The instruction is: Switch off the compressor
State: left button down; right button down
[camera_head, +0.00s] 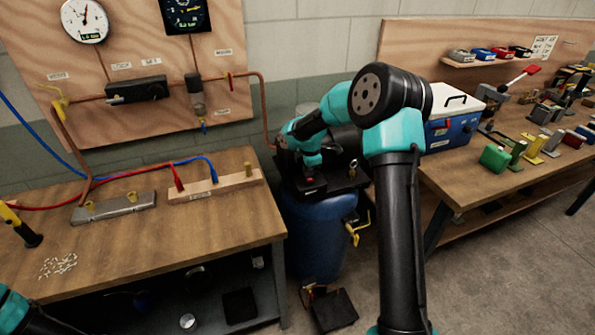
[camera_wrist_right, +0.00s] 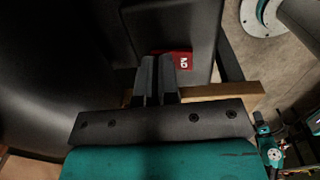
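The compressor is a blue tank (camera_head: 318,240) with a black top, standing on the floor between the two benches. My right arm reaches over it from the right. A red switch (camera_wrist_right: 183,61) with white lettering sits on a black housing in the right wrist view. The fingers of my right gripper (camera_wrist_right: 156,72) are together, with nothing visible between them, and partly cover the switch's left side. I cannot tell if they touch it. In the head view the right gripper is low over the compressor's top. Only part of my left arm shows at the bottom left corner.
A gauge (camera_head: 188,14) and copper pipes are on the board behind the left bench (camera_head: 150,245). A yellow-handled valve (camera_head: 352,232) projects from the tank's right side. A blue cooler (camera_head: 450,122) and several tools stand on the right bench.

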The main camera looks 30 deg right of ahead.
aim_at(311, 179)
jog(key=shift+s+a+f, duration=0.15)
jog(key=shift+s+f, duration=0.05)
jog(key=shift+f, duration=0.1)
jog(key=shift+s, duration=0.1)
jog(key=shift+s+a+r, duration=0.1)
jog(key=shift+s+a, duration=0.05)
jog(key=shift+s, duration=0.5)
jog(key=shift+r, duration=0.4)
notch_tip(311, 179, up, 14)
jog(key=shift+s+f, duration=0.25)
